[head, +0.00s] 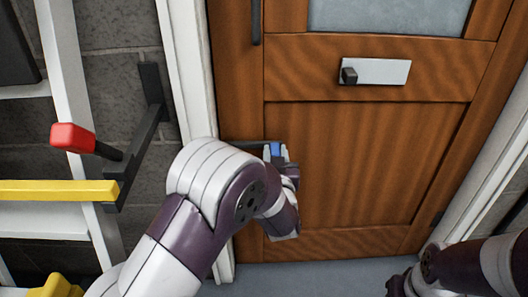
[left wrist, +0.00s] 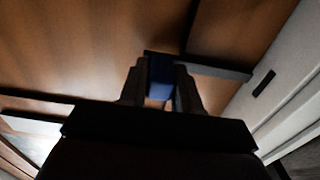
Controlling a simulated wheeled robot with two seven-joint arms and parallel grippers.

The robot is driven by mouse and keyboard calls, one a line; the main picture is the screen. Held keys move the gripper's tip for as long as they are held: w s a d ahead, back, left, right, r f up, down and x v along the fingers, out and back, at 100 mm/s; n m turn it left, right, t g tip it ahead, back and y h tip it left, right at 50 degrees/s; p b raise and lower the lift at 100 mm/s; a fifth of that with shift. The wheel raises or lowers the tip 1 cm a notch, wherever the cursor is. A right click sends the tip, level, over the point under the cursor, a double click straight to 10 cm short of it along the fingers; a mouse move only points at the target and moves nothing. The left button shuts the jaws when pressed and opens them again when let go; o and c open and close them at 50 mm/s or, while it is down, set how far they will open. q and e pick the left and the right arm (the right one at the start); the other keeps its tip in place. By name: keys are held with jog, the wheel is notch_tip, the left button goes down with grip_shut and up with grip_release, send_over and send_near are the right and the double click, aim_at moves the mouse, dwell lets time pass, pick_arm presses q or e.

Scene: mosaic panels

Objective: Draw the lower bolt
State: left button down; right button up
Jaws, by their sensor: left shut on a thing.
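The lower bolt is a dark horizontal rod (head: 243,144) on the brown wooden door (head: 365,165), near the door's left edge. Its blue knob (head: 275,149) sits between the fingers of my left gripper (head: 277,154), which is shut on it. In the left wrist view, the blue knob (left wrist: 160,76) is between the two dark fingers of the left gripper (left wrist: 160,85). The dark rod (left wrist: 222,68) runs right from there towards the pale door frame (left wrist: 262,65). My right gripper is not in view.
A pale plate with a dark knob (head: 375,72) is higher on the door, below a glass pane (head: 390,14). A dark upright handle (head: 256,22) is at upper left. Left of the door stand a red-ended lever (head: 73,138) and a yellow bar (head: 55,191).

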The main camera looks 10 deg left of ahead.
pick_arm(q)
jog(key=d, duration=0.3)
jog(key=shift+w+p, duration=0.35)
jog(key=shift+w, duration=0.05)
jog(key=shift+d, duration=0.15)
jog(key=c, duration=0.9)
grip_release()
jog(key=shift+w, duration=0.1)
jog(key=shift+d, duration=0.15)
